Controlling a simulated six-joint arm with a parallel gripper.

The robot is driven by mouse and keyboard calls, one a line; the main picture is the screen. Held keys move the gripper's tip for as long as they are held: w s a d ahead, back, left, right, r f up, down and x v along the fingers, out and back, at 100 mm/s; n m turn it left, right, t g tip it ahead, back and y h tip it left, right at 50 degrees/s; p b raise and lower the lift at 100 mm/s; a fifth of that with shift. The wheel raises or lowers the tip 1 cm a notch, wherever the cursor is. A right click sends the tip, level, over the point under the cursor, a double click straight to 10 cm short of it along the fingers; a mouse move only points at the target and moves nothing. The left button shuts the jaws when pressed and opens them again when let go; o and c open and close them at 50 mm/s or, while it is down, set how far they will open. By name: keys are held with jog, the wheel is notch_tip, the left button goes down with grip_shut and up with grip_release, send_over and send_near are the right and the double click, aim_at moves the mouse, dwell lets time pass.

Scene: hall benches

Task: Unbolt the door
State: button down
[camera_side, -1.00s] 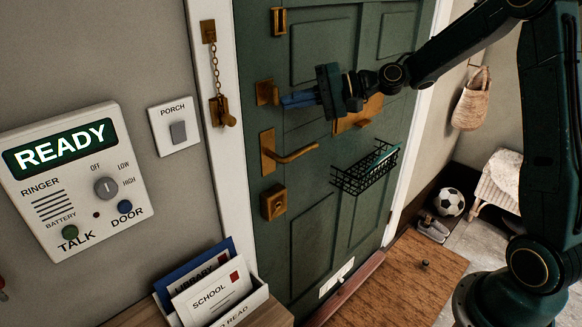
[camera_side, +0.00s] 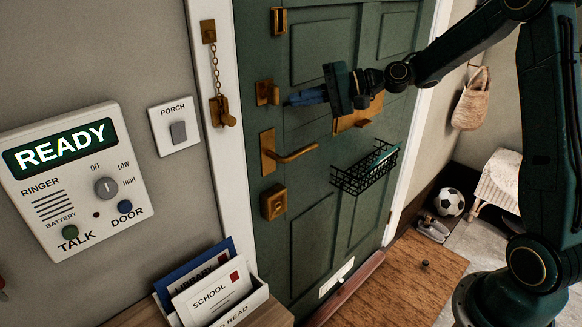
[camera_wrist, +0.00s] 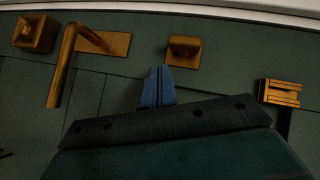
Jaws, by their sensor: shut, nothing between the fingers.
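The green door (camera_side: 320,215) stands closed in the side view. A brass plate with a small turn piece (camera_side: 267,92) sits near its left edge, above the brass lever handle (camera_side: 285,150). The turn piece also shows in the wrist view (camera_wrist: 184,50). A square brass fitting with a knob (camera_side: 273,202) is below the handle. My gripper (camera_side: 291,99) has its blue fingers shut and empty, just right of the turn piece and apart from it. In the wrist view, my fingertips (camera_wrist: 158,72) point toward the plate, slightly left of the turn piece. Which way the bolt lies cannot be told.
A brass chain (camera_side: 215,70) hangs on the white frame. A brass slot fitting (camera_side: 279,20) is higher on the door. A wire basket (camera_side: 365,170) hangs below my gripper. An intercom (camera_side: 75,180) and porch switch (camera_side: 174,125) are on the left wall.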

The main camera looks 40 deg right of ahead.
jog(key=s+d, duration=0.7)
jog(key=d, duration=0.1)
jog(key=shift+d, duration=0.35)
jog(key=shift+a, duration=0.1)
jog(key=s+a+n+g+h, duration=0.45)
jog(key=s+a, duration=0.35)
jog(key=a, duration=0.2)
jog(key=s+f+n+h, duration=0.1)
jog(key=s+h, duration=0.4)
jog(key=s, duration=1.2)
jog(key=shift+s+d+n+g+h, duration=0.15)
jog(key=shift+d+n+g+h, duration=0.2)
jog(key=shift+d+n+g, duration=0.1)
